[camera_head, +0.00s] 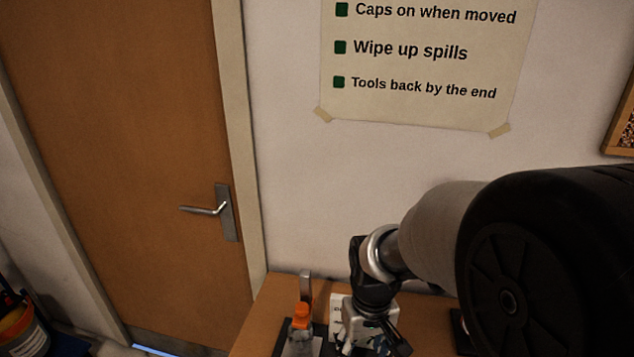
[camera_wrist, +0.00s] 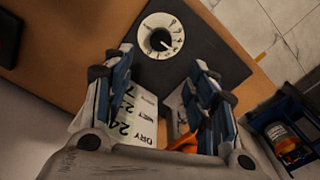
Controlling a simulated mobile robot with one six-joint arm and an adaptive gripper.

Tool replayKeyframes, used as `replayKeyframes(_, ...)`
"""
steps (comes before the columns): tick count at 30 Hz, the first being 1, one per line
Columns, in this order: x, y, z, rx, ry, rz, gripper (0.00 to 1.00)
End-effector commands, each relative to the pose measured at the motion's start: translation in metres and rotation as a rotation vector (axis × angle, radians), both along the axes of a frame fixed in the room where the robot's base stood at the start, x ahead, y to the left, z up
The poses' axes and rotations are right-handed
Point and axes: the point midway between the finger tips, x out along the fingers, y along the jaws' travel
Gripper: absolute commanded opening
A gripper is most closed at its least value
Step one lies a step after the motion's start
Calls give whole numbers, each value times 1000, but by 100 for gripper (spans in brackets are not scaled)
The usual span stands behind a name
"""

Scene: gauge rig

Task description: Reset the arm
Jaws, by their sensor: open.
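My gripper (camera_wrist: 163,72) is open, its two blue-grey fingers apart with nothing gripped between them. In the wrist view a round white dial (camera_wrist: 160,37) with numbers and a dark pointer sits on a dark plate (camera_wrist: 222,58), just beyond the fingertips. A white card (camera_wrist: 138,122) with printed numbers shows between the fingers, partly hidden by them. An orange part (camera_wrist: 187,146) shows low between the fingers. In the head view my gripper (camera_head: 372,335) is low over the table, beside an orange-topped fixture (camera_head: 301,316).
The wooden table (camera_head: 262,309) stands against the wall by a brown door (camera_head: 130,150) with a lever handle. A notice (camera_head: 425,60) hangs above. A blue cart (camera_wrist: 283,128) with an orange container stands on the floor beyond the table edge.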

Motion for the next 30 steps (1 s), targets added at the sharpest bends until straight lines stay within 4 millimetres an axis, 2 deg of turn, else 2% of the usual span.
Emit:
replayKeyframes(5, -23, -8, 51, 7, -88, -36, 52)
replayKeyframes(9, -56, -17, 93, 15, -175, -77, 52)
replayKeyframes(15, -107, -26, 131, 26, -292, -132, 52)
replayKeyframes(18, -128, -29, 140, 29, -339, -153, 52)
replayKeyframes(22, -146, -31, 145, 33, -377, -172, 52)
replayKeyframes(30, -154, -32, 146, 34, -393, -181, 52)
